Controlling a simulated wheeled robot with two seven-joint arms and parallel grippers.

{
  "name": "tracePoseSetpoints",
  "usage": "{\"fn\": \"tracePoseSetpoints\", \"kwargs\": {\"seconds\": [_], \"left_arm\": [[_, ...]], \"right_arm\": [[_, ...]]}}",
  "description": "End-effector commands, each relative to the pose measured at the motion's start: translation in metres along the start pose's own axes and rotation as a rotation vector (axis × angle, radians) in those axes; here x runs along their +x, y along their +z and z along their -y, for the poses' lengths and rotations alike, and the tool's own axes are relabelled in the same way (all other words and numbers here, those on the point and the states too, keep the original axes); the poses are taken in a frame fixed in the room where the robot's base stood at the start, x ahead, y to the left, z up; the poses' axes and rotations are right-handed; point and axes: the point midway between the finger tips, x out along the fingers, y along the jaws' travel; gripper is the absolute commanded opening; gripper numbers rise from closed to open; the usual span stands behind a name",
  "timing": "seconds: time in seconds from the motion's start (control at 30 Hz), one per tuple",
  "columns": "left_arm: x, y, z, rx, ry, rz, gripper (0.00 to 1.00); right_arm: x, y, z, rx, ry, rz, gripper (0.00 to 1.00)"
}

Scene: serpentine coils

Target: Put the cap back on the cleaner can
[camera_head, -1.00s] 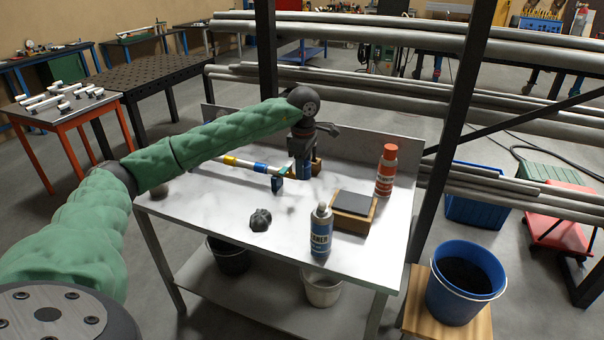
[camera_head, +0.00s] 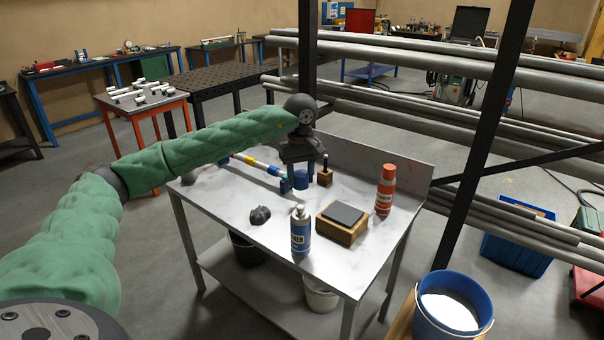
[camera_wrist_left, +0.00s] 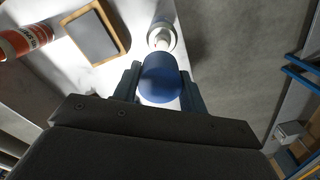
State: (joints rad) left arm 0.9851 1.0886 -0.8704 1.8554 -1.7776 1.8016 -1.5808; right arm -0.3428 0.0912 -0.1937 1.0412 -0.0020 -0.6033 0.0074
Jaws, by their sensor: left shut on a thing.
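My left gripper (camera_head: 300,182) is shut on the blue cap (camera_head: 301,179) and holds it above the table, behind and above the can in the head view. The cap also shows between the fingers in the left wrist view (camera_wrist_left: 160,78). The cleaner can (camera_head: 300,234) is blue and silver and stands upright near the table's front edge, its pale nozzle uncovered. In the left wrist view the can's white top (camera_wrist_left: 163,36) lies just beyond the cap, partly hidden by it. Cap and can are apart. My right gripper is not in view.
A wooden block with a dark top (camera_head: 343,222) stands right of the can, and an orange spray can (camera_head: 385,190) behind it. A dark crumpled rag (camera_head: 260,215) lies to the left. A striped tube (camera_head: 258,165) and a small wooden holder (camera_head: 325,174) are farther back.

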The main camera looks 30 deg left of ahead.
Motion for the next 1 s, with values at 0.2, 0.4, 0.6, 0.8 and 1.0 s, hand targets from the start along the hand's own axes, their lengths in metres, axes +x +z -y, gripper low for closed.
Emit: {"fn": "tracePoseSetpoints", "kwargs": {"seconds": [0.2, 0.4, 0.6, 0.8, 1.0], "left_arm": [[0.0, 0.002, 0.002, 0.267, 0.0, 0.0, 0.21], [0.0, 0.002, 0.002, 0.421, 0.0, 0.0, 0.21], [0.001, 0.002, 0.002, 0.467, 0.0, 0.0, 0.21], [0.009, 0.002, 0.002, 0.467, 0.0, 0.0, 0.21], [0.022, 0.002, 0.002, 0.466, -0.001, 0.0, 0.21]], "right_arm": [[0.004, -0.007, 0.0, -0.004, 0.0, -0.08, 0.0], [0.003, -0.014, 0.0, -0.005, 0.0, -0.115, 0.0], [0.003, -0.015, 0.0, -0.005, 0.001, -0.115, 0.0], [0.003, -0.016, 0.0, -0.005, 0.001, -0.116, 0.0], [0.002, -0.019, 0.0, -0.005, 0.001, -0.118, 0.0]]}}
